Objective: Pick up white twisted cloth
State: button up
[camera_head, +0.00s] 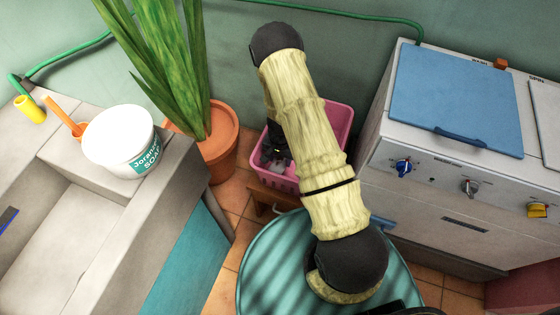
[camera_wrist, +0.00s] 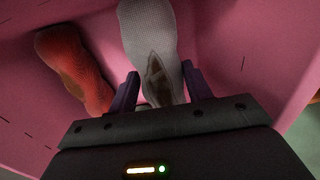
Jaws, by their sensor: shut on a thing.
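The white twisted cloth (camera_wrist: 150,35) lies in the pink basket and has a darker, greyish patch near its lower end. In the wrist view my gripper (camera_wrist: 160,88) has one finger on each side of the cloth's near end and is shut on it. In the head view my gripper (camera_head: 277,156) reaches down into the pink basket (camera_head: 340,125); a bit of whitish cloth (camera_head: 276,166) shows beneath it. My arm hides much of the basket and its contents.
A red-orange cloth (camera_wrist: 75,65) lies in the basket left of the white one. Basket walls (camera_wrist: 265,40) stand close around. A potted plant (camera_head: 218,145) is left of the basket, a white washing machine (camera_head: 450,170) right, and a teal round surface (camera_head: 265,262) in front.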

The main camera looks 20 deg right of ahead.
aim_at(280, 158)
notch_tip(280, 158, up, 15)
jog(key=p, duration=0.3)
dwell(0.4)
